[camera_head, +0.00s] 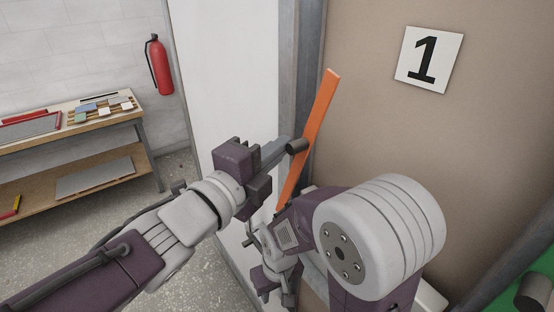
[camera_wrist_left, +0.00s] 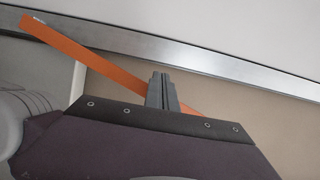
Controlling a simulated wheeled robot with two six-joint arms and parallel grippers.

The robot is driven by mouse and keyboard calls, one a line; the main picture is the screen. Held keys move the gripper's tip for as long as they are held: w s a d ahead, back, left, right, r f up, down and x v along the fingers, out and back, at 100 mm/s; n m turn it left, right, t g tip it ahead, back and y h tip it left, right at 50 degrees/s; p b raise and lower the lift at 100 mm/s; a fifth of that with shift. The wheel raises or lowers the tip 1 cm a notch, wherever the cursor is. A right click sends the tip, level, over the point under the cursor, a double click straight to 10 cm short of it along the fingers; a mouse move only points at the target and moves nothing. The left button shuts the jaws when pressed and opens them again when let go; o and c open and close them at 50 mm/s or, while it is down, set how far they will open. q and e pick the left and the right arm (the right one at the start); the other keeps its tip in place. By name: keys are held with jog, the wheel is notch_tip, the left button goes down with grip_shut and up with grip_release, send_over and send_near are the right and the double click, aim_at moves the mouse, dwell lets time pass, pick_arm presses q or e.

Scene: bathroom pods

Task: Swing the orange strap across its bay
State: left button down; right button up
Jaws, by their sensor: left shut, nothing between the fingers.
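The orange strap (camera_head: 318,110) is a long flat bar. It stands steeply, leaning slightly right at its top, beside the grey post at the left edge of the bay. In the left wrist view the strap (camera_wrist_left: 88,62) runs diagonally behind the shut fingers (camera_wrist_left: 162,90). The strap's lower end is hidden behind my right arm. My right gripper (camera_head: 272,280) is low and partly hidden; its jaws are unclear.
The bay's brown back wall (camera_head: 480,140) carries a sign with a 1 (camera_head: 429,60). A grey metal post (camera_head: 298,65) and white panel (camera_head: 215,80) stand left of it. A workbench (camera_head: 70,125) and fire extinguisher (camera_head: 159,66) are farther left. Something green is at lower right.

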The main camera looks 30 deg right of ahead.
pick_arm(q)
jog(key=s+b, duration=0.2)
jog(key=b, duration=0.1)
jog(key=shift+s+d+f, duration=0.2)
jog(key=shift+s+f, duration=0.1)
jog(key=shift+f, duration=0.05)
dwell(0.7)
jog(key=shift+a+r, duration=0.1)
jog(key=shift+a, duration=0.1)
jog(key=s+a+p, duration=0.1)
jog(key=a+p, duration=0.6)
jog(key=p, duration=0.4)
jog(key=shift+a+p, duration=0.3)
